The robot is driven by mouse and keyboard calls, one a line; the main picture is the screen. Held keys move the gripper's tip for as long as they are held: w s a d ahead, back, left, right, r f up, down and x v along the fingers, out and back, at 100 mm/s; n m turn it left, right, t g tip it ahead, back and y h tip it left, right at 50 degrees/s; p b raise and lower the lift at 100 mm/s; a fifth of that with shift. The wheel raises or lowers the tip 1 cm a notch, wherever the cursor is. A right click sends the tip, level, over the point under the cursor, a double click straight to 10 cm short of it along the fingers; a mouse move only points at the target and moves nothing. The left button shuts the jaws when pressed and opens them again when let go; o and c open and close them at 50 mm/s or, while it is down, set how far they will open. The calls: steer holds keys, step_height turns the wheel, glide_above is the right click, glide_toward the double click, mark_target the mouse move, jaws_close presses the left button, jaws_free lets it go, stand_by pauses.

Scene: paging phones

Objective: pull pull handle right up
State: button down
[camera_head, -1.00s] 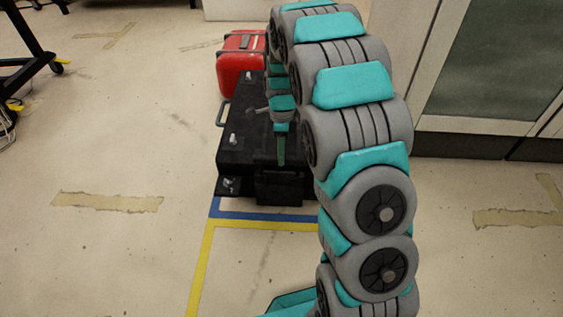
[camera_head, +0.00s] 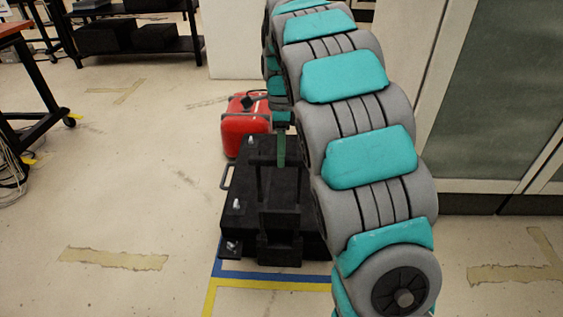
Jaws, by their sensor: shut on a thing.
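The exact contact is small and dark, and my own arm's links cover the right side of the case and part of the handle.
A red case (camera_head: 245,125) stands behind the black case. Blue and yellow tape (camera_head: 270,278) marks the floor in front. A grey cabinet (camera_head: 490,90) is at the right, and a dark shelf (camera_head: 140,45) at the back left.

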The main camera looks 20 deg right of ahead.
steer(key=shift+r, duration=0.45)
steer(key=c, duration=0.7)
jaws_free()
steer(key=shift+r, duration=0.1)
steer(key=r, duration=0.2)
steer(key=w+r, duration=0.1)
steer(key=r, duration=0.4)
steer(key=shift+w+d+r, duration=0.25)
steer(key=shift+d, duration=0.05)
